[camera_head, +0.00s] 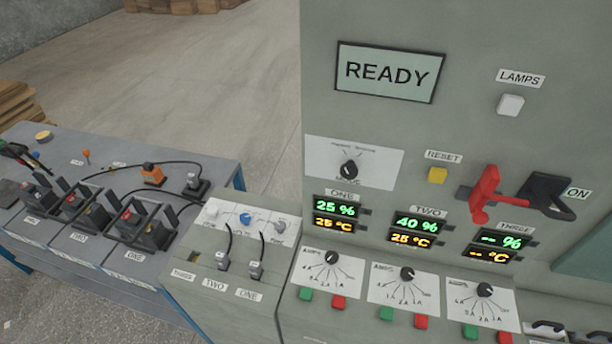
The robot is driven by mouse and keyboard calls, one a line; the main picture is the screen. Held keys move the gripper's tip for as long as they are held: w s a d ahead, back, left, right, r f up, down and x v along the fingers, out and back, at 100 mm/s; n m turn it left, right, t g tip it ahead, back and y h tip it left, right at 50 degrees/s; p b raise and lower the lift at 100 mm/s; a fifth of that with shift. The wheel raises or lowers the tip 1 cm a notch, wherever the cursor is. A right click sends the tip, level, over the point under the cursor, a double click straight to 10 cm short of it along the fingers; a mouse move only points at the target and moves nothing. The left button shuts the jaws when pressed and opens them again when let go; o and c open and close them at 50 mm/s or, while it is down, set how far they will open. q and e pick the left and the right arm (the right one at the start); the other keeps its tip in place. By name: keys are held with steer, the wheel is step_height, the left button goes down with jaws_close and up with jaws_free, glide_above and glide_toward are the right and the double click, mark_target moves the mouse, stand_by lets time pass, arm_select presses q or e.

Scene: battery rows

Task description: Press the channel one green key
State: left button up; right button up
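The channel one green key (306,294) is a small green block on the sloped front of the grey cabinet, lower centre. It sits below the left AMPS dial (331,258), left of a red key (339,302). Above that dial, the display labelled ONE (335,215) reads 25 % and 25 °C. Nothing covers the green key. Neither of my grippers is in view.
Channels TWO and THREE have their own green keys (387,313) (470,331) to the right. A READY screen (388,72), yellow RESET button (438,175) and red lever (484,196) are above. Batteries with cables stand on a bench (215,155) at left.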

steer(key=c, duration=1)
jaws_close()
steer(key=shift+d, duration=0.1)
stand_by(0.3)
